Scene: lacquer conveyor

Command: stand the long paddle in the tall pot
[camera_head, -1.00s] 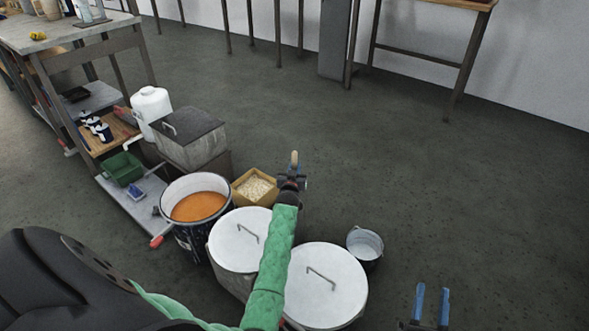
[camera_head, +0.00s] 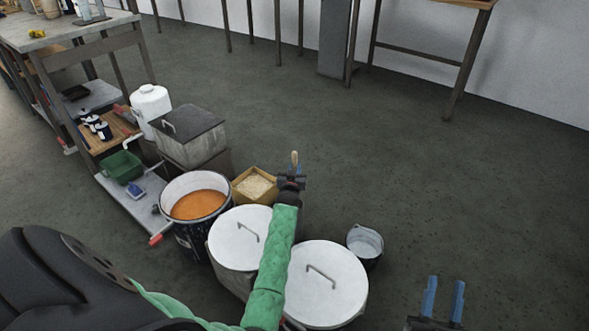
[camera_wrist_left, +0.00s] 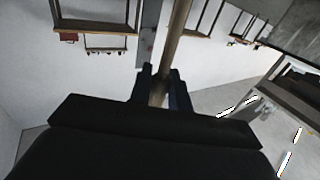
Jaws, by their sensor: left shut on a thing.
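My left gripper (camera_head: 292,180) is shut on a tan wooden shaft, the long paddle (camera_head: 295,157), whose end sticks up above the fingers. In the left wrist view the paddle's shaft (camera_wrist_left: 178,40) runs up between the fingers (camera_wrist_left: 162,88); its far end is out of frame. A tall dark pot (camera_head: 190,238) with a pale rim and orange contents stands left of my left gripper, apart from the paddle. My right gripper (camera_head: 444,283) has its two blue fingers apart and empty, at the lower right.
Two white-lidded drums (camera_head: 232,232) (camera_head: 325,280) stand under and beside my green-sleeved left arm. A small pail (camera_head: 365,243) is right of them. A yellow box (camera_head: 253,196) stands behind the tall pot. A lidded grey bin (camera_head: 188,150) is farther back. Open floor lies to the right.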

